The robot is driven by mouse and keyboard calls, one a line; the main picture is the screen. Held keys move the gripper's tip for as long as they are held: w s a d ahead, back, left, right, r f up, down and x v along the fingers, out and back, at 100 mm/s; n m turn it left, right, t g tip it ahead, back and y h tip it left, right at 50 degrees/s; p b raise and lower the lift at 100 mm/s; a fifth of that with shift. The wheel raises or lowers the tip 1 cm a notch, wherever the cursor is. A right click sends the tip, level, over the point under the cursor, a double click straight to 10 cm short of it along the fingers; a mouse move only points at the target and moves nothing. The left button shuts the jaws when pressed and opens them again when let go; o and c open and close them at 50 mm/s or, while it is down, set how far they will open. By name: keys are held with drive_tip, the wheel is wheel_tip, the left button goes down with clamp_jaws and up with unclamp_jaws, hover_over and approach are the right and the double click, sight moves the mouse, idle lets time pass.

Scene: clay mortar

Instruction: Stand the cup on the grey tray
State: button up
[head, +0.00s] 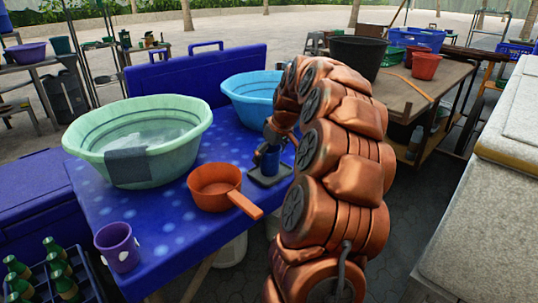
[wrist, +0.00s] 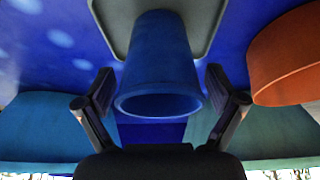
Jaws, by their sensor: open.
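A blue cup (head: 270,161) stands on the small grey tray (head: 268,182) on the blue table. In the wrist view the cup (wrist: 160,60) looks upright, its wide open rim towards me and its narrow base on the tray (wrist: 199,40). My gripper (wrist: 160,88) is open, with one finger on each side of the cup and gaps showing between fingers and cup. In the head view my gripper (head: 271,137) is small and dark by the cup, partly hidden by my arm.
An orange saucepan (head: 214,188) stands left of the tray, its handle pointing to the front right. A green basin (head: 140,130) and a blue basin (head: 252,91) stand behind. A purple mug (head: 118,247) stands at the front left. Bare table lies between mug and saucepan.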

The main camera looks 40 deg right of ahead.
drive_tip(key=p+v, duration=0.2)
drive_tip(key=v, duration=1)
drive_tip(key=s+a+f+n+g+y, duration=0.1)
drive_tip(key=s+a+f+g, duration=0.15)
drive_tip(key=a, duration=1.05)
drive_tip(key=s+a+f+n+g+y, duration=0.1)
drive_tip(key=s+a+f, duration=0.15)
drive_tip(key=a, duration=1.05)
drive_tip(key=s+a+f+g, duration=0.1)
drive_tip(key=s+a+f, duration=0.2)
drive_tip(key=s, duration=0.4)
drive_tip(key=s+a+f+m+g+h, duration=0.1)
drive_tip(key=s+a+f, duration=0.3)
drive_tip(key=s, duration=0.3)
drive_tip(key=s+a+f+g+h, duration=0.1)
drive_tip(key=s+a+f+g, duration=0.1)
drive_tip(key=s+a+f, duration=0.2)
drive_tip(key=s, duration=0.3)
drive_tip(key=shift+a+m, duration=0.25)
drive_tip(key=shift+m, duration=0.15)
drive_tip(key=shift+w, duration=0.1)
